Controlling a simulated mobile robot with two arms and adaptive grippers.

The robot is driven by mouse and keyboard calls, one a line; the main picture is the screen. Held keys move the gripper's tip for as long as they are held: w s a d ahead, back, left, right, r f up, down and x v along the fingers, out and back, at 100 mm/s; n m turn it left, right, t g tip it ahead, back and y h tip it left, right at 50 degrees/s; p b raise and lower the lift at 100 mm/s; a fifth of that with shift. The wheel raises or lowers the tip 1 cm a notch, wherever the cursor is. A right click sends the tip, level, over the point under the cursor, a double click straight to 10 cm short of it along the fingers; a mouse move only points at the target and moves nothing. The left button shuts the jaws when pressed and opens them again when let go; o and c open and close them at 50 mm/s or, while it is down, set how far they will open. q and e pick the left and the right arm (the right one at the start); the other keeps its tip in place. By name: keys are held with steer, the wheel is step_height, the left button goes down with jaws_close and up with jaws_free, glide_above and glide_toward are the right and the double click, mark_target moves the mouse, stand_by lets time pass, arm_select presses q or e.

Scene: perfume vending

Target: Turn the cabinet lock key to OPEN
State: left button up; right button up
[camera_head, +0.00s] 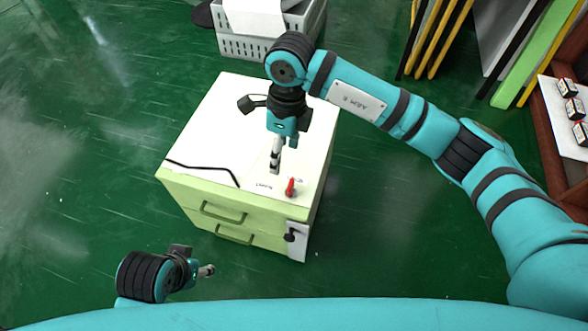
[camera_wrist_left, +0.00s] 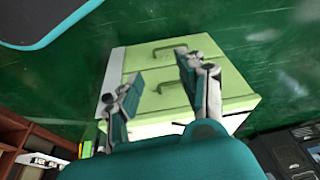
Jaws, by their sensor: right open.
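The cabinet (camera_head: 250,215) is light green with a white top and two handled drawers; it also shows in the left wrist view (camera_wrist_left: 228,85). A small red key (camera_head: 291,187) stands on its top near the front right corner, between small labels too small to read. A black knob (camera_head: 290,236) sits on a white plate at the front right. My right gripper (camera_head: 275,168) points down over the top, left of and behind the red key, apart from it and empty. My left gripper (camera_head: 207,270) is in front of the cabinet; its fingers (camera_wrist_left: 160,88) are apart and empty.
A black cable (camera_head: 205,168) lies across the cabinet top. A grey crate (camera_head: 250,45) stands behind the cabinet. Panels (camera_head: 440,35) lean at the back right, and a shelf with small boxes (camera_head: 568,88) is at the far right. The green floor to the left is clear.

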steer(key=w+d, duration=0.1)
steer(key=t+h+b, duration=0.1)
glide_above(290, 183)
step_height(290, 183, down, 6)
step_height(290, 183, down, 10)
steer(key=shift+s+r+b, duration=0.1)
steer(key=shift+b, duration=1.1)
steer(key=shift+f, duration=0.4)
arm_select(q)
steer(key=w+d+r+t+h, duration=0.1)
steer(key=w+d+r+t, duration=0.1)
steer(key=w, duration=0.4)
steer(key=w+d+r+t+h, duration=0.1)
steer(key=w+d+r+t, duration=0.1)
steer(key=w+r+t, duration=0.3)
steer(key=shift+w+d+t, duration=0.15)
steer(key=shift+w+t, duration=0.45)
steer(key=shift+w, duration=0.35)
steer(key=shift+r, duration=0.1)
arm_select(e)
steer(key=c, duration=1.2)
steer(key=shift+o, duration=0.2)
